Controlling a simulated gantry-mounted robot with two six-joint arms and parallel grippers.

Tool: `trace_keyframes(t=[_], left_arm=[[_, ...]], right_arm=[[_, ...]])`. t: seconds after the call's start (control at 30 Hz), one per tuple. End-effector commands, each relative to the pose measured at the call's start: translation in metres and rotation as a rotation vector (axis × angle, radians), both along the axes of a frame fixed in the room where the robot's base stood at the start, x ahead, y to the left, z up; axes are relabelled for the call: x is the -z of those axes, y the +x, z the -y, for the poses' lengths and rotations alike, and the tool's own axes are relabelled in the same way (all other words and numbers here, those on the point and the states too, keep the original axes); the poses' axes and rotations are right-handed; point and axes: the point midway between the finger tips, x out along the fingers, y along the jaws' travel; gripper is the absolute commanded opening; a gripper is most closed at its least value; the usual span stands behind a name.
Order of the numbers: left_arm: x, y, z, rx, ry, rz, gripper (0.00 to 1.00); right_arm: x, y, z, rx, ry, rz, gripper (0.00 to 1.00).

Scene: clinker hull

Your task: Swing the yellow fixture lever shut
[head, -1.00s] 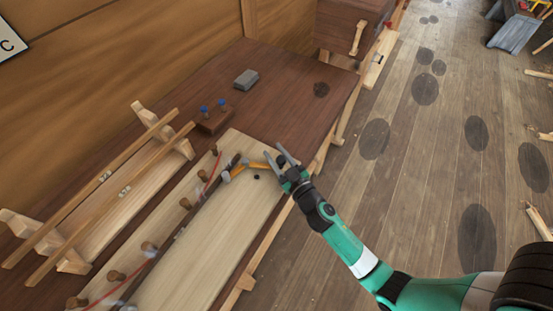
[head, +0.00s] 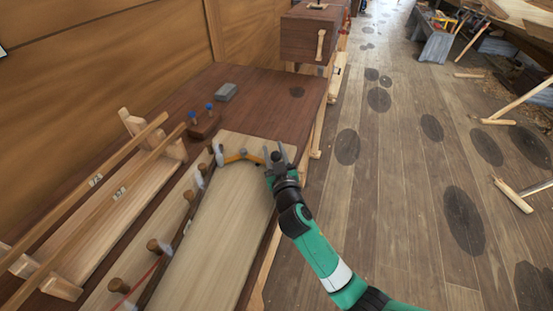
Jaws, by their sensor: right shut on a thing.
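The yellow fixture lever (head: 240,157) is a curved bar at the far end of the pale board (head: 222,225). Its left end meets a grey metal piece (head: 219,154) by the row of wooden pegs. Its right end reaches my right gripper (head: 275,156), near the board's right edge. The gripper is shut on that end, with its grey fingers pointing up in the picture. The exact contact between fingers and lever is small and partly hidden. My left gripper is not in the head view.
Wooden pegs (head: 159,247) line the board's left side. A small block with blue-topped pins (head: 205,123) and a grey block (head: 226,92) stand beyond. Long wooden bars on a rack (head: 95,205) lie left. A wooden chest (head: 308,36) stands at the back. Open floor lies right.

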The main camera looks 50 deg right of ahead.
Motion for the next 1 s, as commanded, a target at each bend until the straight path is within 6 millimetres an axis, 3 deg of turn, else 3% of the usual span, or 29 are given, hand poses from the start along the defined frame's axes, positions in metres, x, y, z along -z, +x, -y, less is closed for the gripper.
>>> trace_keyframes(t=[0.33, 0.37, 0.5, 0.83, 1.0], left_arm=[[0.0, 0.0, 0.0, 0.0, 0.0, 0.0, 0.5], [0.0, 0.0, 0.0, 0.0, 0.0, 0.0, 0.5], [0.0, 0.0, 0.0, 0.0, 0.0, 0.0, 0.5], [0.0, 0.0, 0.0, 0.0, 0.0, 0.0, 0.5], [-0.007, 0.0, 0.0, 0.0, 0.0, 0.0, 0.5]], right_arm=[[0.004, 0.0, 0.0, 0.0, 0.006, -0.008, 0.0], [0.004, 0.0, 0.0, 0.0, 0.006, -0.008, 0.47], [0.003, 0.0, 0.0, 0.001, 0.005, -0.006, 0.71], [0.001, -0.001, -0.001, 0.001, 0.002, -0.003, 0.71], [0.001, -0.016, -0.014, -0.001, 0.002, -0.005, 0.71]])
